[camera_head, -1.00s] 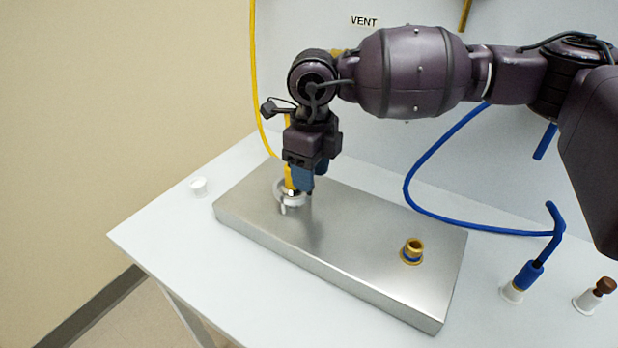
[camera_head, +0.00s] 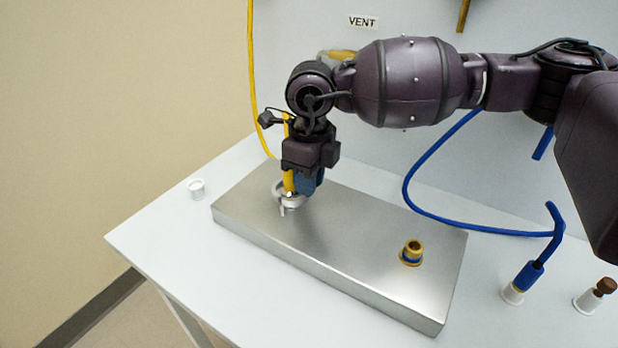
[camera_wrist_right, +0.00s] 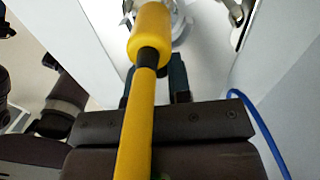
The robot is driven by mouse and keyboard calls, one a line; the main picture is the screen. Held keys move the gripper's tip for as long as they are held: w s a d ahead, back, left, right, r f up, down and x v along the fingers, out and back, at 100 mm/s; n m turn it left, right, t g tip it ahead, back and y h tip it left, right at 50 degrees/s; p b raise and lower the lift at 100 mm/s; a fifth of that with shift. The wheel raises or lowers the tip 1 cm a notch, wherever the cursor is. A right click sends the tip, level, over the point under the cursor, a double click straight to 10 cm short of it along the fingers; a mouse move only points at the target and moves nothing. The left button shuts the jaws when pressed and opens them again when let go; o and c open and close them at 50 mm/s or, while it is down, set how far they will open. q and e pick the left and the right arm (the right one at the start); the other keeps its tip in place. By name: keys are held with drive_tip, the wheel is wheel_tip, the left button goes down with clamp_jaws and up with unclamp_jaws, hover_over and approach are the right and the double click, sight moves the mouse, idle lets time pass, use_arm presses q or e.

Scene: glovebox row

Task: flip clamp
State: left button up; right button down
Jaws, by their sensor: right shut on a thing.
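A pale ring-shaped clamp (camera_head: 279,194) sits at the foot of the yellow hose fitting (camera_head: 289,183) on the left part of the metal block. A short lever-like piece shows at its near side. My right gripper (camera_head: 304,191) points down beside the yellow fitting, its blue fingers low at the clamp. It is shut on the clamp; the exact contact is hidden. In the right wrist view the yellow fitting (camera_wrist_right: 151,32) crosses in front of the fingers, and part of the clamp (camera_wrist_right: 182,28) shows behind it. My left gripper is not in view.
The metal block (camera_head: 340,230) lies on a white table (camera_head: 160,233). A blue hose fitting (camera_head: 524,279) and a brown-topped plug (camera_head: 604,287) stand at right.

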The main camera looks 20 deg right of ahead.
drive_tip(key=shift+w+n, duration=0.25)
drive_tip(key=shift+n, duration=0.45)
drive_tip(key=c, duration=1.1)
unclamp_jaws()
drive_tip(key=shift+o, duration=0.2)
drive_tip(key=shift+r, duration=0.1)
drive_tip(key=shift+r, duration=0.15)
wheel_tip(320, 180, up, 10)
drive_tip(key=p, duration=0.2)
drive_tip(key=shift+w+d+r, duration=0.2)
drive_tip(key=shift+r, duration=0.1)
